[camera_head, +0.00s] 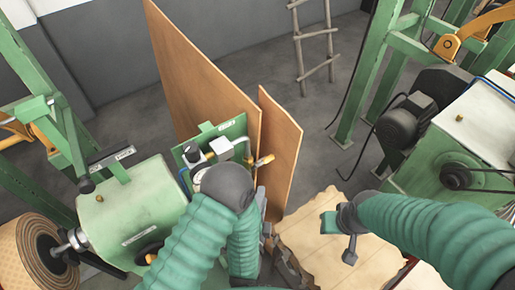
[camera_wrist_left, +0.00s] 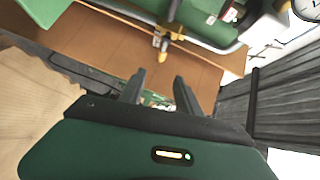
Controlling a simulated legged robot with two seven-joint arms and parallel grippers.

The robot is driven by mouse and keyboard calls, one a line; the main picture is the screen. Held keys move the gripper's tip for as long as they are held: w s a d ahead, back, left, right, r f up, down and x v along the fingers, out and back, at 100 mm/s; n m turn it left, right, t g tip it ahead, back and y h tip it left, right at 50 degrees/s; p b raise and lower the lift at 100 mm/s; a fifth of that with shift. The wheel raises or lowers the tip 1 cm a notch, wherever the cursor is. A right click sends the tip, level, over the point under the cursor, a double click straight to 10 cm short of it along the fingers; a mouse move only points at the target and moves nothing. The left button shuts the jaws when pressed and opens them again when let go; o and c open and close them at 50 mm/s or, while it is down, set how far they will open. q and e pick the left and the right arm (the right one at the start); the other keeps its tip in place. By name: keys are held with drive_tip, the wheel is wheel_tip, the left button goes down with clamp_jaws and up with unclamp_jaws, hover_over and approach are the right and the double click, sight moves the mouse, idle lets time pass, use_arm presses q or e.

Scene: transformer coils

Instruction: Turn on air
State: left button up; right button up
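The green panel (camera_head: 236,132) carries air fittings, a round gauge and a small valve with a yellow handle (camera_head: 263,161). In the left wrist view the yellow handle (camera_wrist_left: 162,41) lies ahead of my left gripper (camera_wrist_left: 158,85), whose two dark fingers are apart with nothing between them. A gap seems to remain between fingertips and handle. In the head view my left gripper (camera_head: 264,212) is mostly hidden by my own forearm, below the panel. My right gripper (camera_head: 340,236) hangs over the pale wooden surface, away from the panel; its finger opening is unclear.
Brown boards (camera_head: 205,85) stand upright behind the panel. A green machine (camera_head: 130,215) with a brown roll (camera_head: 25,255) is at left. Another green machine with a dark motor (camera_head: 405,120) is at right. A wooden ladder (camera_head: 315,70) leans at the back.

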use_arm(q)
drive_tip(key=p, duration=0.2)
approach(267, 162)
drive_tip(key=p+x, duration=0.3)
drive_tip(key=x, duration=0.6)
drive_tip(key=shift+w+d+f, duration=0.15)
drive_tip(key=shift+w+d, duration=0.15)
drive_tip(key=shift+d, duration=0.15)
drive_tip(key=shift+a, duration=0.25)
drive_tip(key=shift+c, duration=0.9)
drive_tip(key=shift+w+a+f, duration=0.1)
drive_tip(key=shift+w, duration=0.05)
drive_tip(key=c, duration=0.5)
clamp_jaws()
use_arm(e)
drive_tip(key=v, duration=0.3)
drive_tip(key=a+v, duration=0.1)
drive_tip(key=v, duration=0.1)
drive_tip(key=shift+w+r, duration=0.1)
drive_tip(key=shift+r, duration=0.3)
